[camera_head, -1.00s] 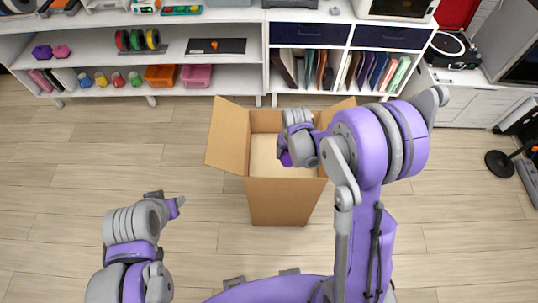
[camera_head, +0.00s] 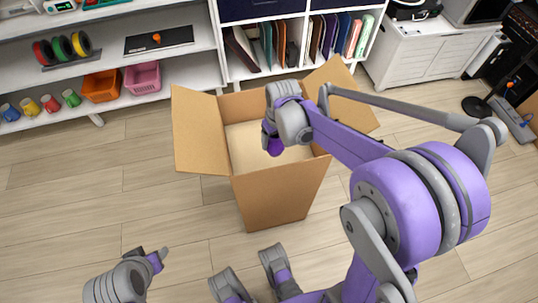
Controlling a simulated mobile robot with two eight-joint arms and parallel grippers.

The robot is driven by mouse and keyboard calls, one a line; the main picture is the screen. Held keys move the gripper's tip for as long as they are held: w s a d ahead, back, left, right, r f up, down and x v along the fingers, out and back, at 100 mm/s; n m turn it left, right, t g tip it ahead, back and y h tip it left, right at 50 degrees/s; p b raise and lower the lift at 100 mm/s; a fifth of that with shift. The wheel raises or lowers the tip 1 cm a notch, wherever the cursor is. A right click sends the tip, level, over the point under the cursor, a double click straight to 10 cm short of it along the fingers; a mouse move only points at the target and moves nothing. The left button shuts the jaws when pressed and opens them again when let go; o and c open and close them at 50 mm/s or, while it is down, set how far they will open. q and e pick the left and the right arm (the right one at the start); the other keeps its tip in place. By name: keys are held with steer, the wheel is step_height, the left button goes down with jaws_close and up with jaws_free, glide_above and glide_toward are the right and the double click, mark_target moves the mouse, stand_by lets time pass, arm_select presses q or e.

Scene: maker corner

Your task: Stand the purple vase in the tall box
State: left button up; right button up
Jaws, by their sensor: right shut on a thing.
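The tall box (camera_head: 266,205) is open brown cardboard with its flaps folded outward, standing on the floor in mid view. The purple vase (camera_head: 275,147) shows as a small dark purple piece under my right gripper (camera_head: 271,132). My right gripper is shut on the vase and points down over the box's opening. The gripper hides most of the vase, so I cannot tell how deep it is or whether it touches the box. My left gripper (camera_head: 147,256) is low at the left, away from the box, with its fingers apart and nothing between them.
A white shelf (camera_head: 130,60) behind holds filament spools, mugs, and orange and pink bins. A bookcase (camera_head: 300,62) with folders stands close behind the box. A white cabinet (camera_head: 430,60) is at the back right. The wooden floor left of the box is clear.

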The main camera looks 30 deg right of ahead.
steer(key=shift+d+f, duration=0.1)
steer(key=shift+f, duration=0.3)
step_height(320, 180, down, 9)
steer(key=b, duration=0.3)
steer(key=shift+w+f, duration=0.1)
steer(key=shift+f, duration=0.1)
arm_select(q)
steer(key=f, duration=0.4)
steer(key=shift+w, duration=0.2)
arm_select(e)
steer(key=shift+f, duration=0.15)
steer(key=o, duration=1.3)
arm_select(q)
steer(key=shift+f, duration=0.15)
